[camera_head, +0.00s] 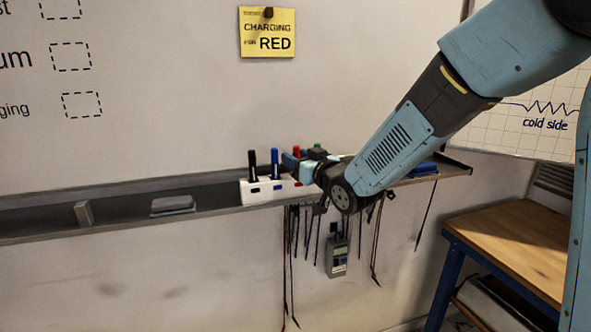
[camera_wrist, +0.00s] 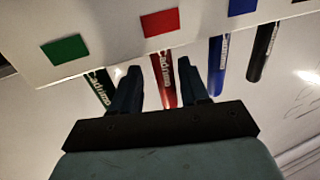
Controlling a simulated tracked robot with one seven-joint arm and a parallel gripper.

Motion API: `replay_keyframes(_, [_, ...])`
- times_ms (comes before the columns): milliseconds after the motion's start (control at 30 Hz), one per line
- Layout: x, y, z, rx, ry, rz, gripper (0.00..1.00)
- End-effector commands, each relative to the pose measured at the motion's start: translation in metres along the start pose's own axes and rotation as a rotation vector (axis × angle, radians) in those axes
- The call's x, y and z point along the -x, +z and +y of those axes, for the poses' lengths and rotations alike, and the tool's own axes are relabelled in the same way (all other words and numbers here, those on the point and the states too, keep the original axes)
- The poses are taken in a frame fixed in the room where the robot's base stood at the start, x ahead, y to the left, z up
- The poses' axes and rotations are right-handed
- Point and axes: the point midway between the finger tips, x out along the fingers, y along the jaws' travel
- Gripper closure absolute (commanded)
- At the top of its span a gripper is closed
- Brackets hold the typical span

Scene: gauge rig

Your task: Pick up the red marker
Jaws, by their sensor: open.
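The red marker (camera_wrist: 165,84) stands in a white holder (camera_wrist: 105,40), behind its red label, in the wrist view. My gripper (camera_wrist: 158,68) is open, with one finger on each side of the red marker. Small gaps show between the fingers and the marker, and I cannot see contact. In the head view the red marker's top (camera_head: 296,151) shows just beside my gripper (camera_head: 299,164), which hides most of it. The white holder (camera_head: 257,193) sits on the wall ledge there.
A green marker (camera_wrist: 101,88) stands close outside one finger. A blue marker (camera_wrist: 218,66) and a black marker (camera_wrist: 262,52) stand on the other side. An eraser (camera_head: 173,205) lies on the ledge (camera_head: 125,209). Cables and a meter (camera_head: 337,256) hang below it.

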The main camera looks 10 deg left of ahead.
Motion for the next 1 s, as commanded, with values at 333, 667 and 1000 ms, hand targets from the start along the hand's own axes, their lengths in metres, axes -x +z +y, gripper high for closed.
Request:
replay_keyframes(333, [-0.0014, 0.0003, -0.0085, 0.000, -0.013, -0.001, 0.74])
replay_keyframes(667, [-0.0015, 0.0004, -0.0096, 0.000, -0.014, -0.001, 1.00])
replay_keyframes(1000, [-0.0016, -0.0054, -0.0098, 0.000, -0.015, 0.000, 1.00])
